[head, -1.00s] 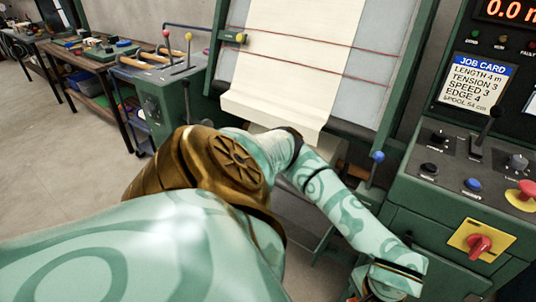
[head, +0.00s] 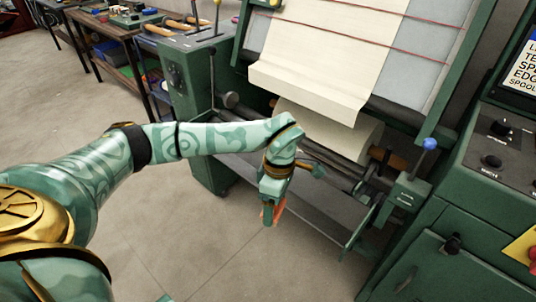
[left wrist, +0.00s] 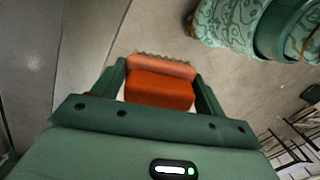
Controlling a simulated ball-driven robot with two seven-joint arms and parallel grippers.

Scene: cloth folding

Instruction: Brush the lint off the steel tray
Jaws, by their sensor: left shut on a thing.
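My left gripper (head: 271,213) points down in front of the green machine and is shut on an orange-red brush (head: 278,208). In the left wrist view, the brush (left wrist: 160,88) sits between the fingers, with a pale bristly edge on its far side. A flat grey metal surface (head: 315,232) low under the machine's rollers appears to be the steel tray. The gripper is in front of it in the picture; I cannot tell whether the brush touches it. I cannot make out any lint. My right gripper is out of view.
A cream cloth (head: 325,70) hangs from the machine over a pale roll (head: 345,130). A blue-knobbed lever (head: 428,146) and a green control cabinet (head: 440,260) stand to the right. A workbench (head: 100,35) stands back left. The concrete floor (head: 60,120) at left is open.

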